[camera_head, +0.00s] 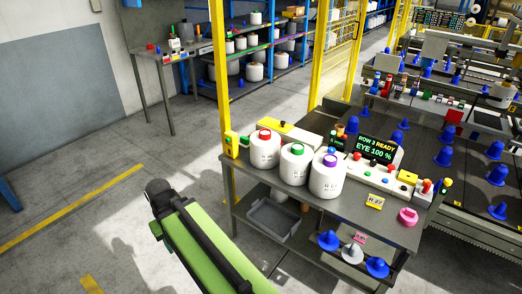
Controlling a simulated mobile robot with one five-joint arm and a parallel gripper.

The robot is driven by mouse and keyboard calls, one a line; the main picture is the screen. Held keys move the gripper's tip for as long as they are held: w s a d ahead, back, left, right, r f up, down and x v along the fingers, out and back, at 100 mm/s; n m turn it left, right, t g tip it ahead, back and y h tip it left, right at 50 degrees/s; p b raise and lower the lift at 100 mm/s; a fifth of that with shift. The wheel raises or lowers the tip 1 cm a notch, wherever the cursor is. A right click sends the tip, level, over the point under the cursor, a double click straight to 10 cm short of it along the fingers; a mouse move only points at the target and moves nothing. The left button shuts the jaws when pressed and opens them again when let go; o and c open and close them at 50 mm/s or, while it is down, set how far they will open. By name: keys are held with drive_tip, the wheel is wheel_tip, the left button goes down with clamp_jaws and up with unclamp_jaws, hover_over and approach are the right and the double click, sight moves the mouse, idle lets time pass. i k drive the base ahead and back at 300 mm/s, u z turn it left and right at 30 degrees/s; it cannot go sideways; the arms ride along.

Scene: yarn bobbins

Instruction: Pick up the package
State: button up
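No thing that is clearly a package can be made out. Three white yarn bobbins stand upright in a row on the grey metal table (348,215): one with a red cap (265,152), one with a green cap (292,166) and one with a purple cap (327,178). Dark lettering marks their fronts. My green and black arm (196,243) reaches up from the bottom edge, left of the table and apart from the bobbins. My gripper's fingers cannot be made out.
A yellow post (219,60) rises behind the table's left end. A screen (374,149) and control boxes line the back. A pink roll (407,217) lies at the right. A grey bin (273,220) sits underneath. Floor at left is clear.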

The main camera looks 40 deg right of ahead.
sight(295, 162)
drive_tip(key=z, duration=0.1)
drive_tip(key=i, duration=1.7)
drive_tip(key=z, duration=0.5)
drive_tip(key=k, duration=0.75)
drive_tip(key=z, duration=0.2)
drive_tip(key=i, duration=0.8)
drive_tip(key=u, duration=0.05)
